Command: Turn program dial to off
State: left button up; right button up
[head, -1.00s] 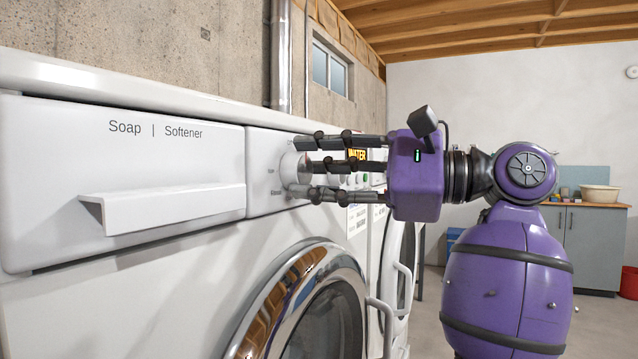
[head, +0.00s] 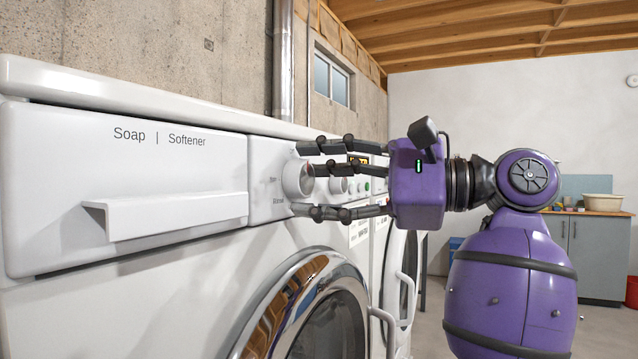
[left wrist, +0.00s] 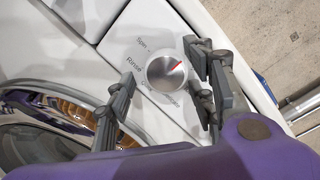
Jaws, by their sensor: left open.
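The program dial (head: 297,178) is a round silver knob on the white washer's front panel, right of the soap drawer. In the left wrist view the dial (left wrist: 166,75) has a red pointer mark toward the upper right. "Spin" and "Rinse" are readable beside it; the lower labels are too small to read surely, and some of the panel is hidden by fingers. My left gripper (head: 306,180) is open, its dark fingers spread above and below the dial. In the left wrist view the fingers stand on both sides of it, apparently clear of its rim.
The soap and softener drawer (head: 125,180) has a protruding handle left of the dial. The round washer door (head: 310,305) is below. A second white machine with a door handle (head: 403,290) stands beyond. A grey cabinet (head: 598,255) is at the far right.

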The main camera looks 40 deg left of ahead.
pick_arm(q)
jog(key=shift+w+d, duration=0.1)
jog(key=v, duration=1.1)
jog(key=shift+d, duration=0.4)
pick_arm(e)
jog(key=shift+s, duration=0.1)
